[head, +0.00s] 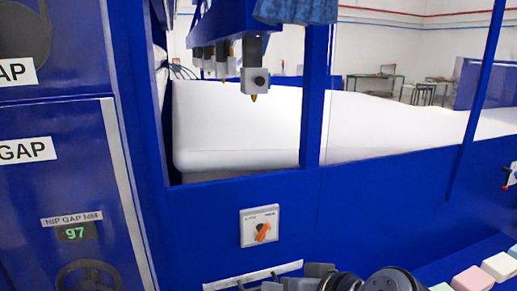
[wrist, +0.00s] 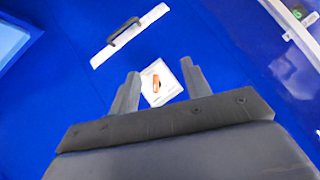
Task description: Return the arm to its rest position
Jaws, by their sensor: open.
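My gripper (wrist: 162,85) shows in the wrist view with its two grey fingers spread apart and nothing between them. Beyond the fingers, a white switch plate with an orange knob (wrist: 156,82) is on the blue panel. In the head view, the same orange knob (head: 263,232) sits turned at a slant on its plate. Part of my arm (head: 340,279) shows at the bottom edge of the head view, below the switch.
A blue machine frame (head: 390,210) stands close in front. White foam (head: 240,125) lies inside, below several hanging nozzles. A white strip with a dark handle (head: 252,277) is under the switch. Coloured foam blocks (head: 470,279) lie at the lower right. A gap display (head: 74,233) reads 97.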

